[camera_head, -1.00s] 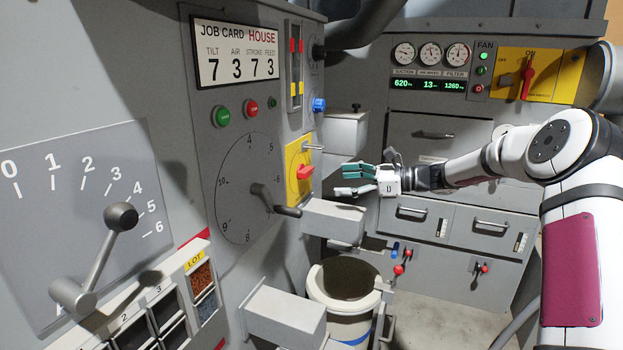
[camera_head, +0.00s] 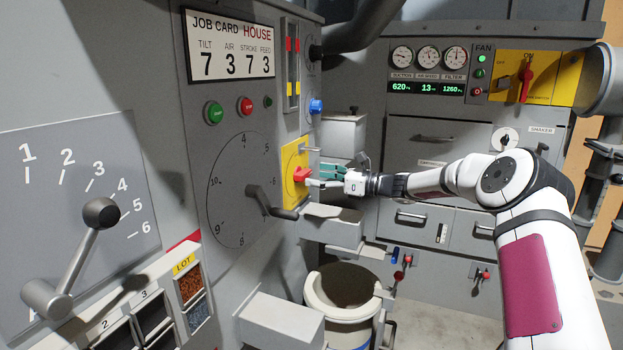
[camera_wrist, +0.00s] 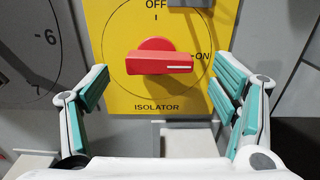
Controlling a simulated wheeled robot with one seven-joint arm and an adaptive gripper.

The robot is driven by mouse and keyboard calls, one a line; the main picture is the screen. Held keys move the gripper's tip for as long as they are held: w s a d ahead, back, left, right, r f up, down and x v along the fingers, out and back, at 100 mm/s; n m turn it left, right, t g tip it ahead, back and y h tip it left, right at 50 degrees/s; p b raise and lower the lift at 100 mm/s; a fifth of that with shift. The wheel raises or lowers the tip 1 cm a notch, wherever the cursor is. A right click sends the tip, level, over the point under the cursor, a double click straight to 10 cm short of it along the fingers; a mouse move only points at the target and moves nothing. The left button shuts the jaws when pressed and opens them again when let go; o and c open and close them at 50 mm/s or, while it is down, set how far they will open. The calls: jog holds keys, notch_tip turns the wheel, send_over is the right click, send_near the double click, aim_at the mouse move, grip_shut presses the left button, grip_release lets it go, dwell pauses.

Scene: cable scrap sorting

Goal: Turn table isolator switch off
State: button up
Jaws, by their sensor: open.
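The table isolator switch is a red rotary handle (camera_wrist: 160,62) on a yellow plate (camera_wrist: 115,85) marked OFF at the top and ON at the right. In the wrist view its white pointer line lies to the right, towards ON. The red handle also shows in the head view (camera_head: 301,174), on the side of the grey machine. My gripper (camera_head: 318,176) is close in front of the plate. In the wrist view its teal-padded fingers (camera_wrist: 163,95) are open, one on each side of the handle, with no contact visible.
A grey crank handle (camera_head: 270,203) sticks out left of the isolator. A grey ledge (camera_head: 330,228) juts out below my gripper. A second yellow switch plate (camera_head: 545,85) with a red handle is on the back wall. A white bin (camera_head: 345,290) stands below.

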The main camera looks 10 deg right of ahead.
jog(key=shift+x, duration=1.2)
jog(key=c, duration=1.2)
jog(key=shift+o, duration=0.2)
